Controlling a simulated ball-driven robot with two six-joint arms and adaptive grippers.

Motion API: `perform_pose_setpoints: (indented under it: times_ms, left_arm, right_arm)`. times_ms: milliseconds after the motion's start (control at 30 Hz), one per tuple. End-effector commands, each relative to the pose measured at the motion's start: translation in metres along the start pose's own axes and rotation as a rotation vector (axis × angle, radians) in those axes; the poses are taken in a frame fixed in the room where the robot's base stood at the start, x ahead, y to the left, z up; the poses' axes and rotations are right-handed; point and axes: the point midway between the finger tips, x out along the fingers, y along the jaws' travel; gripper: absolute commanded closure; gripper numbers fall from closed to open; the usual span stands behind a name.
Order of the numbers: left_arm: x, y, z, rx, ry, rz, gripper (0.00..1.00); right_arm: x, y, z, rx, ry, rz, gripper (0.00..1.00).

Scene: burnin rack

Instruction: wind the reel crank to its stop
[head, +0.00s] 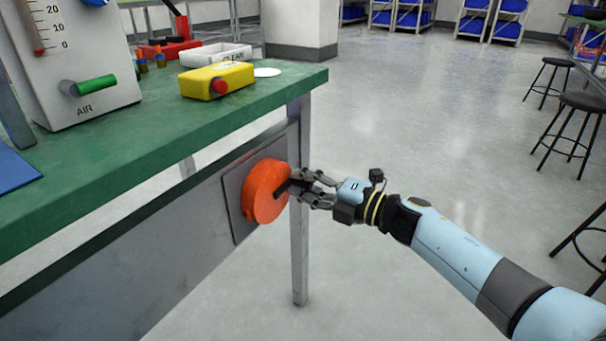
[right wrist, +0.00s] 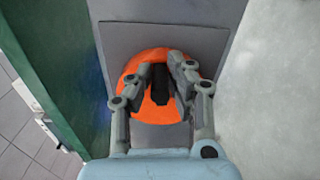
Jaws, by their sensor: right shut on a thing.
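The orange reel (head: 262,193) is a round drum on a grey plate (head: 232,204) on the bench's side panel, below the green top. Its dark crank (head: 283,188) sticks out from the drum's face. My right gripper (head: 298,187) is at the crank, its fingers closed around it. In the right wrist view the reel (right wrist: 128,84) lies straight ahead, and the dark crank (right wrist: 158,85) shows between the two fingers of the right gripper (right wrist: 160,78). The fingers cover part of the drum. My left gripper is not in view.
The green bench top (head: 150,125) overhangs the reel. On it stand a yellow box with a red button (head: 217,80), a white tray (head: 215,55) and a white gauge panel (head: 80,60). A bench leg (head: 299,240) is close beside the reel. The floor to the right is clear up to black stools (head: 580,105).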

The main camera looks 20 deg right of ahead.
Motion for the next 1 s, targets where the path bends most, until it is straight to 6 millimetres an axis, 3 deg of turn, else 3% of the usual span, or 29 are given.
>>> perform_pose_setpoints:
  times_ms: [333, 767, 800, 967, 1000]
  left_arm:
    - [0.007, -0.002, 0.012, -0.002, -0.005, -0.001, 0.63]
    - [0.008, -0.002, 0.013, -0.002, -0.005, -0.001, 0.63]
    - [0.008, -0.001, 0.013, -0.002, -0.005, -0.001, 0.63]
    - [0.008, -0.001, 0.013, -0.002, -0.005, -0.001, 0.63]
    - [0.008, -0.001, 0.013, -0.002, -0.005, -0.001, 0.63]
  right_arm:
    - [0.0, -0.006, 0.0, 0.103, 0.0, -0.001, 1.0]
    - [-0.001, -0.007, 0.0, 0.114, -0.001, -0.003, 1.0]
    - [-0.001, -0.007, -0.001, 0.114, -0.001, -0.003, 0.82]
    - [-0.001, -0.007, 0.0, 0.113, 0.0, -0.002, 0.61]
    - [0.0, -0.007, 0.0, 0.113, 0.0, -0.002, 0.6]
